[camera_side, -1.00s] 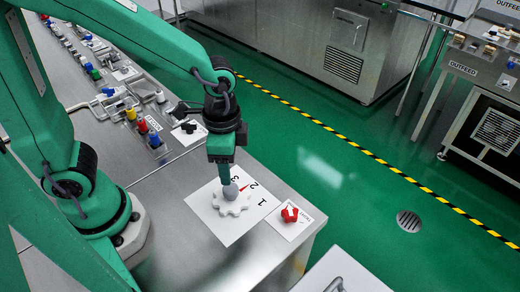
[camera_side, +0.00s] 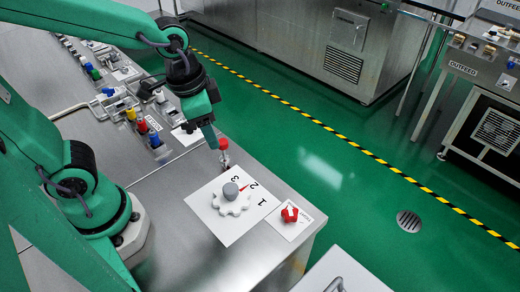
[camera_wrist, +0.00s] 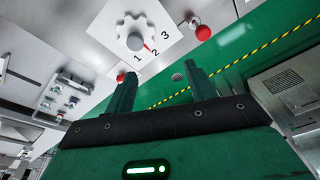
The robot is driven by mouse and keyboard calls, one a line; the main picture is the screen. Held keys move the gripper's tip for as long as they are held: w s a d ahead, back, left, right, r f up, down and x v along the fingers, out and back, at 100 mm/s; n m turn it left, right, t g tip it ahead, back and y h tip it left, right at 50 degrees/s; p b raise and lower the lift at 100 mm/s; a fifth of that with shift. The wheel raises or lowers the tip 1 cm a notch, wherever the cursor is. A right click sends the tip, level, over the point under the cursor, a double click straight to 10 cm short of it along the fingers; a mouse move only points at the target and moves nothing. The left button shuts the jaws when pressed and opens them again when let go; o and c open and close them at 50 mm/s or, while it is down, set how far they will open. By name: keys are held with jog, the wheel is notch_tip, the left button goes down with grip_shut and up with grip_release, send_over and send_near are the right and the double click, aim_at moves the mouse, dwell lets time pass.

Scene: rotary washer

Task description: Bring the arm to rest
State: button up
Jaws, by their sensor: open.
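My gripper (camera_side: 211,140) is raised off the bench and tilted, up and to the left of the white dial (camera_side: 234,205) in the side view. In the wrist view my gripper (camera_wrist: 160,76) shows two fingers apart with nothing between them. The dial is scalloped with a grey centre hub and sits on a white plate (camera_side: 220,233) marked 1, 2 and 3. A red pointer (camera_side: 247,188) lies by the 2. The dial also shows at the top of the wrist view (camera_wrist: 126,27), clear of the fingers.
A red-topped post (camera_side: 223,144) stands close to my gripper; I cannot tell the gap. A red cross-shaped knob (camera_side: 290,214) is near the bench corner. Several coloured fittings (camera_side: 142,127) line the bench at left. Open green floor (camera_side: 350,190) lies to the right.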

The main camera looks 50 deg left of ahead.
jog(key=s+a+r+n+t, duration=0.3)
jog(key=a+r+n, duration=0.2)
jog(key=a+r, duration=0.1)
jog(key=shift+s+a+r+y, duration=0.25)
jog(key=shift+a+r+y, duration=0.05)
jog(key=shift+a, duration=0.05)
dwell(0.9)
